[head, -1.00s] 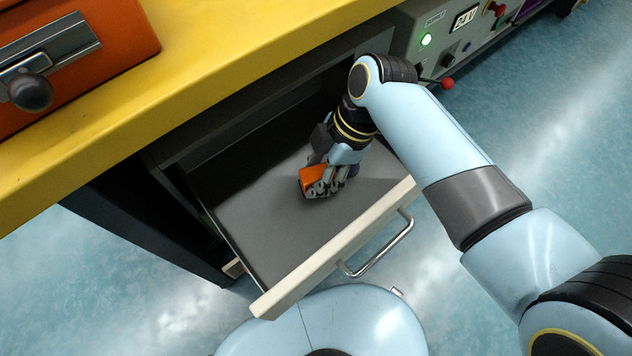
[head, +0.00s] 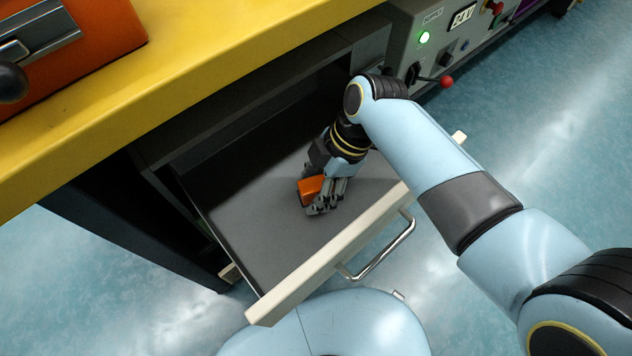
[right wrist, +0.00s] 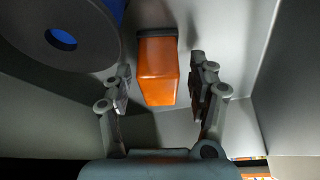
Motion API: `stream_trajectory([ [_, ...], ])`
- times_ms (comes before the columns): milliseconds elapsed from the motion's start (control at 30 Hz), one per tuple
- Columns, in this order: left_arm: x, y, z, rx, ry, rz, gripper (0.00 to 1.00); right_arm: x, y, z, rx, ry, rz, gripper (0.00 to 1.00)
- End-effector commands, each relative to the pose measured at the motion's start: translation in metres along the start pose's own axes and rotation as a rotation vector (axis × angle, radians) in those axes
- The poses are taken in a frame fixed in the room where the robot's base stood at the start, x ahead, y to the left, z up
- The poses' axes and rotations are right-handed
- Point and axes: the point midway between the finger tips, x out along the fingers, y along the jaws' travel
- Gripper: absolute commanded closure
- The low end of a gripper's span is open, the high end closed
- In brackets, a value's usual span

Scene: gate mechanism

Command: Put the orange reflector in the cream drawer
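The cream drawer (head: 328,262) is pulled open under the yellow bench, its grey floor showing. The orange reflector (head: 311,189) is inside it, at my right gripper (head: 320,207), near the middle of the drawer. In the right wrist view the reflector (right wrist: 158,72) has a dark base and sits between the two fingers of my right gripper (right wrist: 163,88). A gap shows on each side of it, so the fingers look open and clear of it. Whether its underside touches the drawer floor is hard to tell. My left gripper is not in view.
A dark grey ring with a blue centre (right wrist: 62,40) is beside the reflector in the right wrist view. The yellow bench top (head: 150,85) overhangs the drawer, with an orange box (head: 90,35) on it. A grey supply panel (head: 440,50) stands right. The drawer's front left floor is clear.

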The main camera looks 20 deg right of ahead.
Motion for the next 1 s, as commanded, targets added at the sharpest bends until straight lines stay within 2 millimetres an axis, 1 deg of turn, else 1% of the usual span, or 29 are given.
stream_trajectory([
  [167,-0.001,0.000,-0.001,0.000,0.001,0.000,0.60,-0.002,0.000,-0.001,0.000,0.000,0.000,0.41],
  [267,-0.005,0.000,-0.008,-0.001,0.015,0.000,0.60,-0.012,0.000,-0.002,-0.001,-0.001,0.001,0.41],
  [367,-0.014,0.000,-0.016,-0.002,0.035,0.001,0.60,-0.032,0.001,-0.002,-0.002,-0.001,0.003,0.41],
  [400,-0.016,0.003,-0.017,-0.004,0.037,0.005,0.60,-0.041,0.001,-0.003,-0.002,-0.001,0.005,0.41],
  [500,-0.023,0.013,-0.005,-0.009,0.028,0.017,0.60,-0.066,0.002,-0.003,-0.002,-0.002,0.006,0.41],
  [600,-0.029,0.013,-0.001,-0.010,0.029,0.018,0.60,-0.087,0.001,-0.002,-0.002,-0.001,0.004,0.41],
  [700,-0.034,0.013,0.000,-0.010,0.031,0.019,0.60,-0.104,0.001,-0.002,-0.002,-0.001,0.003,0.41],
  [833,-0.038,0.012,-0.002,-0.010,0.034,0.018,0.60,-0.118,0.001,-0.002,-0.001,0.000,0.002,0.41],
  [1000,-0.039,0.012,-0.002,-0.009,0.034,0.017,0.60,-0.123,0.000,-0.001,0.000,0.000,0.000,0.41],
])
